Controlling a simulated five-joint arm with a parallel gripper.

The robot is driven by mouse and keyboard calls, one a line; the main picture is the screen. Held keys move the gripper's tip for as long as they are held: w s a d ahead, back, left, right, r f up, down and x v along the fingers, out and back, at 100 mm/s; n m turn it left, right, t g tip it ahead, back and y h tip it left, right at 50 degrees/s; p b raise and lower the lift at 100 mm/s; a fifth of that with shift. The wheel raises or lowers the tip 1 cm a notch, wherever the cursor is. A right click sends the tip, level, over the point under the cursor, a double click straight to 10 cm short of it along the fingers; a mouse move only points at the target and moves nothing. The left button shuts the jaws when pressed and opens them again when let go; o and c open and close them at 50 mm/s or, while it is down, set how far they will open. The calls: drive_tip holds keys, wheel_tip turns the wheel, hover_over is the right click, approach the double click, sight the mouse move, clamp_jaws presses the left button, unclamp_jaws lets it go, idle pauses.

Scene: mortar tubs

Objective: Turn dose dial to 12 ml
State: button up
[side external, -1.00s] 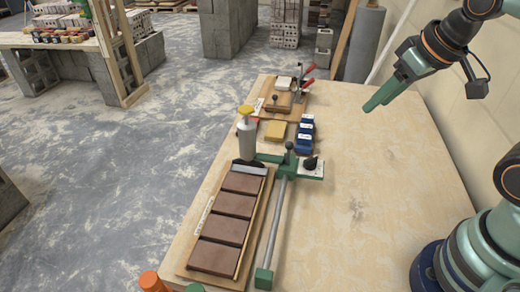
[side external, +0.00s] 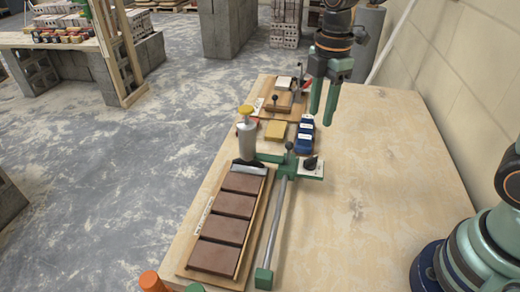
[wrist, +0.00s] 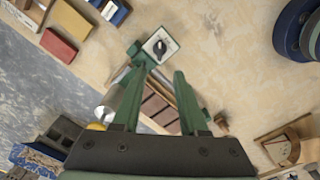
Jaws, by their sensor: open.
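The dose dial (side external: 310,163) is a small black knob on a white plate at the right end of a green carriage (side external: 287,164). In the wrist view the dial (wrist: 159,46) shows clear of my fingers, just beyond their tips. Its scale marks are too small to read. A grey bottle with a yellow cap (side external: 247,141) stands at the carriage's left end. My gripper (side external: 323,118) is open and empty, pointing down above the table, with its fingertips higher than the dial in the side view. It also shows in the wrist view (wrist: 163,74), fingers apart.
A board with several brown bricks (side external: 223,219) lies along the table's left side, beside a grey rail (side external: 277,225). Blue blocks (side external: 304,140), a yellow block (side external: 276,130) and a wooden clamp fixture (side external: 279,105) stand behind the carriage.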

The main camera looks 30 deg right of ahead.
sight(311, 158)
drive_tip(key=shift+n, duration=0.4)
drive_tip(key=f, duration=1.2)
drive_tip(key=shift+w+a+f, duration=0.2)
drive_tip(key=shift+f, duration=0.2)
clamp_jaws()
